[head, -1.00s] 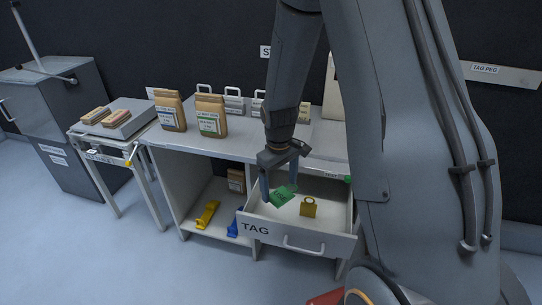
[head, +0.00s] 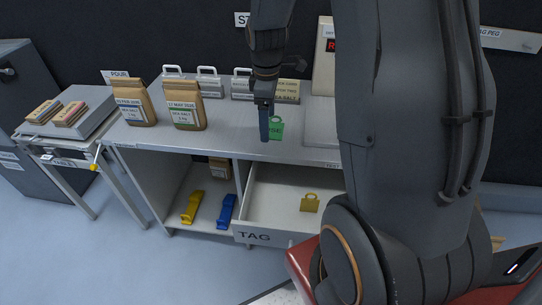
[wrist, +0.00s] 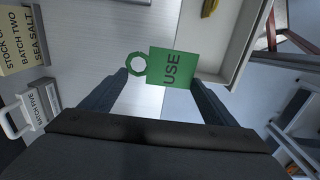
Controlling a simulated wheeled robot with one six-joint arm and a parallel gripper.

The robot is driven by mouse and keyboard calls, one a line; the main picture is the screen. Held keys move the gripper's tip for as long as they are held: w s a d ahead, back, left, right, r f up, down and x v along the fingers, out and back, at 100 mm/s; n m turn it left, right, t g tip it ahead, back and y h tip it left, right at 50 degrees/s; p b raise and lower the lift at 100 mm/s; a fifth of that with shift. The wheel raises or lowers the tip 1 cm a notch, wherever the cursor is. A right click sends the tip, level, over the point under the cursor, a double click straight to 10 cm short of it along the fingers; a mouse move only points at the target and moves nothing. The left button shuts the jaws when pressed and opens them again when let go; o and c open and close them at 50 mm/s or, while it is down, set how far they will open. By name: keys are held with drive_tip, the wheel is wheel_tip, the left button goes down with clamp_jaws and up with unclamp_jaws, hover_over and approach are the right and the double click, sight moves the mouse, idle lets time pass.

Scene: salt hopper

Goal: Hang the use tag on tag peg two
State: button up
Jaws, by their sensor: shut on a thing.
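The green use tag (head: 276,129) is held by my gripper (head: 266,137) above the worktop, just behind the open drawer. In the wrist view the use tag (wrist: 172,67) shows its word USE and its ring, between the two fingers of my gripper (wrist: 160,82). The gripper is shut on the tag. A pale board lettered TAG PEG (head: 505,38) is on the dark wall at the far right; its number and any pegs are hidden or too small to tell.
The drawer marked TAG (head: 254,236) stands open with a yellow tag (head: 310,203) inside. Paper bags (head: 186,107) and a display stand (head: 326,60) are on the worktop (head: 225,145). A side table (head: 62,150) stands left. My arm hides much of the right side.

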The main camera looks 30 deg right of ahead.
sight(268, 151)
drive_tip(key=shift+f+p, duration=1.25)
drive_tip(key=shift+f, duration=3.25)
drive_tip(key=shift+f, duration=0.1)
drive_tip(key=shift+f, duration=0.35)
drive_tip(key=o, duration=1)
drive_tip(key=shift+s, duration=0.1)
drive_tip(key=shift+d, duration=0.1)
drive_tip(key=shift+r+b, duration=0.2)
drive_tip(key=shift+b, duration=0.15)
